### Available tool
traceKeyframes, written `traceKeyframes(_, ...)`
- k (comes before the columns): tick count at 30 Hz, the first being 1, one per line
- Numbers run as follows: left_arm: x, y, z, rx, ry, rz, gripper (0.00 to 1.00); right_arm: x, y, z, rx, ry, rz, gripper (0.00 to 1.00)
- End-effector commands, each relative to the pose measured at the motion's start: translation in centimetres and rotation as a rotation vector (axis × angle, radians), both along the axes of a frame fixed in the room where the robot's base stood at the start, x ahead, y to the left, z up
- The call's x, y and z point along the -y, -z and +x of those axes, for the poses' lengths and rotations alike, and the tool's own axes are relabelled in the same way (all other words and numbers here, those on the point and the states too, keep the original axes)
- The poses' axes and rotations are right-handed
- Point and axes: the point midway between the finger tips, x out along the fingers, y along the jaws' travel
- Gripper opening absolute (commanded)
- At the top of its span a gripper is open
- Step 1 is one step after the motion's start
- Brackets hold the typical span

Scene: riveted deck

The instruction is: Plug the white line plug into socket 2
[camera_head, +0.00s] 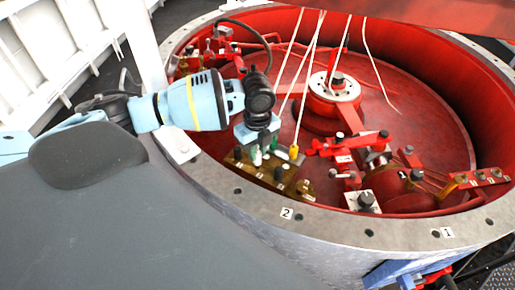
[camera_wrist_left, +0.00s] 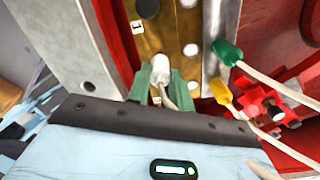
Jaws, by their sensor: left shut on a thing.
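My left gripper (camera_head: 262,152) is lowered over a brass socket block (camera_head: 292,187) at the near inside edge of the red drum. In the left wrist view its green fingers (camera_wrist_left: 165,88) are shut on the white plug (camera_wrist_left: 159,68), whose cable runs back between them. The plug's front end is against or just above the brass plate (camera_wrist_left: 171,28); I cannot tell whether it sits in a socket. A label "1" (camera_wrist_left: 136,27) is on the plate; no label for socket 2 is readable there. The green plug (camera_wrist_left: 227,52) and yellow plug (camera_wrist_left: 221,91) are beside it.
The yellow plug (camera_head: 293,152) stands close right of my gripper. Pale cables (camera_head: 309,75) hang from above. Red fittings with black knobs (camera_head: 366,198) and a red hub (camera_head: 333,92) occupy the drum. The grey drum rim (camera_head: 340,226) lies in front, with a "2" label (camera_head: 286,213).

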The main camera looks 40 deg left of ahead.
Motion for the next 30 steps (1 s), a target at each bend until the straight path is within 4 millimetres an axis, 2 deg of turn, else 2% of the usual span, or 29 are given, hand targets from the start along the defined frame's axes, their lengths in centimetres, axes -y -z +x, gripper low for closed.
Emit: traceKeyframes(30,0.0,1.5,0.0,0.001,0.000,0.001,0.00,-0.2,0.5,-0.4,-0.012,0.008,0.005,0.42)
